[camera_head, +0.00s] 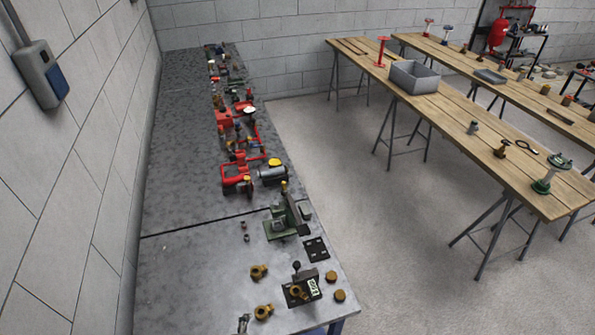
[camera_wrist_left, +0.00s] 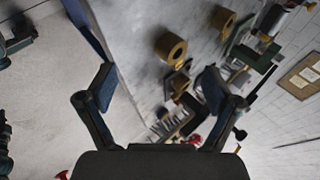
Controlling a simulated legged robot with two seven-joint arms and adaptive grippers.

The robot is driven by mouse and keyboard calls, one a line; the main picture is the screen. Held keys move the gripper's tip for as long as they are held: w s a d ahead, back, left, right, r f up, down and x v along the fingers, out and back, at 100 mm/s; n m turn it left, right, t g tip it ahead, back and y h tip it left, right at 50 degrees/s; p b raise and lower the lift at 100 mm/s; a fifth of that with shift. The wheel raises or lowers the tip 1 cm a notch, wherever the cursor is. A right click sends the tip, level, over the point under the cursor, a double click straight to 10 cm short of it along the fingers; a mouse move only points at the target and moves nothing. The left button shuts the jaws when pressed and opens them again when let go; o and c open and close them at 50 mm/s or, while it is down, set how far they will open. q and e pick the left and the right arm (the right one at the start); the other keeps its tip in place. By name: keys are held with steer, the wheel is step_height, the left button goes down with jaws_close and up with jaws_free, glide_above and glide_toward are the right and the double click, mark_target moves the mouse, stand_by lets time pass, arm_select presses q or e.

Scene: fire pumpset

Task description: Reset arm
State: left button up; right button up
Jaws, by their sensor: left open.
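My left gripper (camera_wrist_left: 158,82) shows in the left wrist view with its two dark, blue-padded fingers spread wide and nothing between them. In the head view neither gripper can be made out clearly. A small dark and silver item (camera_head: 243,323) at the bottom edge is too cut off to identify.
The long metal workbench (camera_head: 185,200) carries red pump parts (camera_head: 237,180), a green vise-like device (camera_head: 288,220), brass fittings (camera_head: 259,272) and a small dark fixture (camera_head: 301,290). A wall (camera_head: 60,180) borders it at left. Wooden tables (camera_head: 460,112) stand right, across clear floor.

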arm_select(q)
steer(key=s+a+f+n+g+y, duration=0.1)
steer(key=s+a+f+n+g, duration=0.2)
steer(key=s+n, duration=0.35)
steer(key=s+a+n+g, duration=0.2)
steer(key=s+a+n, duration=0.35)
steer(key=n, duration=0.25)
step_height(320, 180, down, 27)
steer(key=s+g+b, duration=0.1)
steer(key=b, duration=0.1)
steer(key=s+a+f+g+b, duration=0.1)
steer(key=s+a+f, duration=0.1)
steer(key=s+f, duration=1.6)
steer(key=shift+s+a+f+g+b, duration=0.15)
steer(key=shift+s+f+g+b, duration=0.1)
steer(key=shift+g+b, duration=0.1)
arm_select(e)
steer(key=f, duration=0.1)
steer(key=a+f, duration=0.1)
steer(key=f, duration=0.1)
steer(key=shift+s+a+f, duration=0.15)
steer(key=shift+a+f, duration=0.1)
steer(key=shift+d, duration=0.15)
arm_select(q)
steer(key=shift+o, duration=0.4)
